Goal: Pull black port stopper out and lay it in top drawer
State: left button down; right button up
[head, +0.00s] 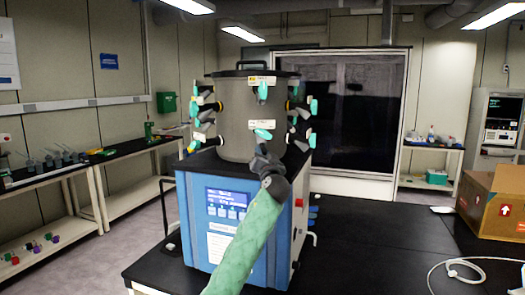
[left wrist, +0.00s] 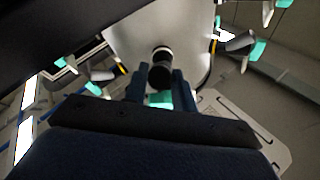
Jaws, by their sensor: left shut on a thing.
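The grey drum (head: 238,118) of the freeze dryer stands on its blue base (head: 203,225), with several black ports and teal valve handles around it. My left gripper (head: 263,154) is at the drum's front, below a front teal handle (head: 263,134). In the left wrist view its two fingers (left wrist: 159,88) stand on either side of a short black cylinder, the black port stopper (left wrist: 161,73), and are shut on it. The stopper's far end is close to the drum wall; I cannot tell whether it is still seated. The gripper hides it in the head view. No drawer is recognisable.
The dryer stands on a black bench (head: 375,245). A cardboard box (head: 490,205) and a white cable (head: 452,268) lie at the right. Other ports with teal handles (head: 306,108) stick out on both sides of the drum. The bench between dryer and box is mostly clear.

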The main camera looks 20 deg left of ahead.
pick_arm(q)
jog(key=s+f, duration=0.1)
jog(key=s+d+f+b, duration=0.2)
jog(key=shift+s+f, duration=0.2)
jog(key=shift+f, duration=0.05)
dwell(1.1)
jog(key=shift+w+a+r+b, duration=0.3)
jog(key=shift+w+r, duration=0.2)
dwell(1.1)
jog(key=shift+s, duration=0.1)
jog(key=shift+s+d, duration=0.55)
jog(key=shift+s, duration=0.4)
jog(key=shift+s+d, duration=0.5)
jog(key=shift+s, duration=0.4)
jog(key=shift+r, duration=0.1)
